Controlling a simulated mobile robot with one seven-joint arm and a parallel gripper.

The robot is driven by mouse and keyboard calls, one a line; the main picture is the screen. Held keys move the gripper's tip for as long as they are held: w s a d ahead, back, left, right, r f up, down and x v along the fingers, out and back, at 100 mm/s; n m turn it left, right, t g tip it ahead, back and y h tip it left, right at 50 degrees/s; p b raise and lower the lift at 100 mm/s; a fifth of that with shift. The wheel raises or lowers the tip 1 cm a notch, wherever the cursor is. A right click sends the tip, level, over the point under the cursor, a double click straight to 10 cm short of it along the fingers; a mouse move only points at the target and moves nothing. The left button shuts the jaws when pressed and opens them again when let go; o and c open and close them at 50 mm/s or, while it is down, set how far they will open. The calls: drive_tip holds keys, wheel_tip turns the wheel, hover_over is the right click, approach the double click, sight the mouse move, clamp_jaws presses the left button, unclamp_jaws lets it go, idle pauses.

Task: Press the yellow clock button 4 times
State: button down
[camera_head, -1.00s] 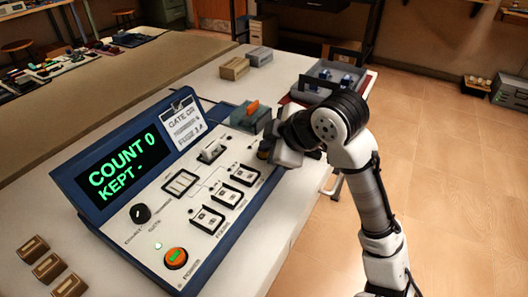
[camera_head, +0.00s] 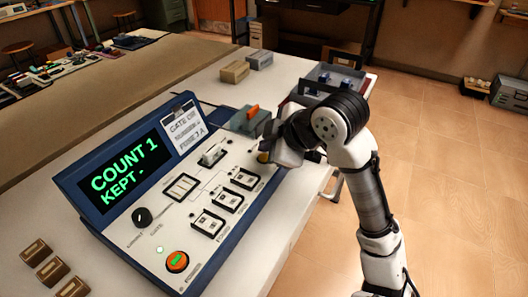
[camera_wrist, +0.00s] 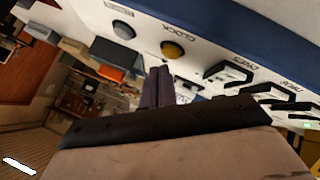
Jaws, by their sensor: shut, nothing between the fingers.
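The yellow clock button (camera_wrist: 172,50) is a round dome on the white panel face, beside the word CLOCK in the wrist view. In the head view the button (camera_head: 263,157) shows just below my gripper (camera_head: 268,143), partly hidden. My gripper's fingers (camera_wrist: 160,72) are shut and empty, their tips close to the button; they look slightly apart from it. The blue-framed console's display (camera_head: 124,170) reads "COUNT 1" and "KEPT -" in green.
A grey round button (camera_wrist: 123,30) sits beside the yellow one. A grey box with an orange part (camera_head: 250,117) stands behind my gripper.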

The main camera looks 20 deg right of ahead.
drive_tip(key=shift+r, duration=0.1)
wheel_tip(320, 180, up, 5)
drive_tip(key=p, duration=0.4)
idle(0.3)
drive_tip(key=shift+r, duration=0.1)
idle(2.3)
